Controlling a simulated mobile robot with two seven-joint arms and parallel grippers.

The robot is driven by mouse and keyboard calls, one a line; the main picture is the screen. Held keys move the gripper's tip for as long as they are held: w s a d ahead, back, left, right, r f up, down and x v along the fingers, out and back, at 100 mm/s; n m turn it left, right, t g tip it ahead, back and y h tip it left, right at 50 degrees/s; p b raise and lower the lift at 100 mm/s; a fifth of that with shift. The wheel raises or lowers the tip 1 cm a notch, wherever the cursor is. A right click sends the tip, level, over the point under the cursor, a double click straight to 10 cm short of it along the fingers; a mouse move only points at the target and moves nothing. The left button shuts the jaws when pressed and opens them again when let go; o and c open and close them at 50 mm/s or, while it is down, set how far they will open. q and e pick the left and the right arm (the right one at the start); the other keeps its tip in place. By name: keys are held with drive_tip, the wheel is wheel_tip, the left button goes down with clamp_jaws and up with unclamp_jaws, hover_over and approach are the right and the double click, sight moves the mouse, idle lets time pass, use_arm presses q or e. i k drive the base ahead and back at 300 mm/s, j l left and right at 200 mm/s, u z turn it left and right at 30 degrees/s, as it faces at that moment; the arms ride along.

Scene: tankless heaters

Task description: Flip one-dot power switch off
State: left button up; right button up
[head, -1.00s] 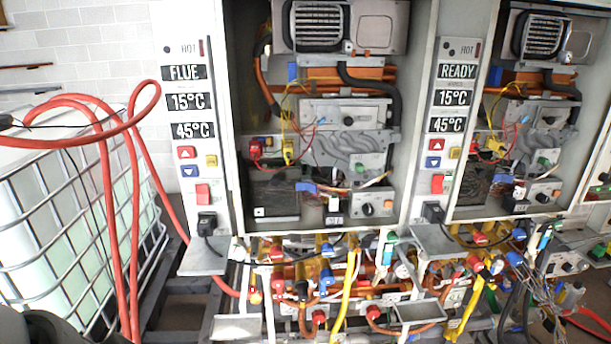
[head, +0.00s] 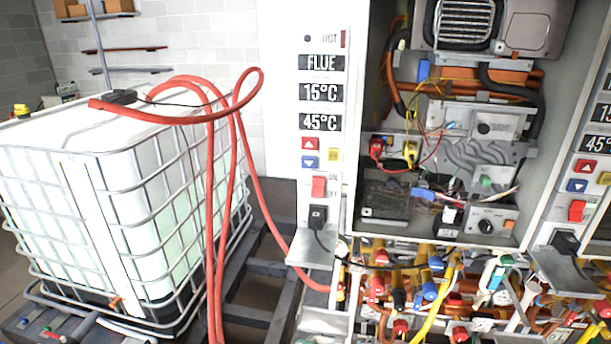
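A red rocker switch (head: 319,187) sits low on the white front panel of the left heater, below the button pair and above a black plug. A second red switch (head: 577,211) sits on the panel of the heater at the right edge. Dot marks are too small to make out, so I cannot tell which heater is the one-dot one. The on or off position of either switch is not clear. Neither of my grippers is in view.
A white caged tank (head: 110,210) stands at the left. Red hoses (head: 213,200) loop between it and the left heater. A small metal shelf (head: 312,250) juts out below the black plug (head: 318,217). Pipes and valves (head: 430,290) crowd the area below the open heater.

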sight(318, 189)
drive_tip(key=i+l+z, duration=0.1)
drive_tip(key=i, duration=0.4)
drive_tip(key=i+l+z, duration=0.1)
drive_tip(key=i, duration=0.4)
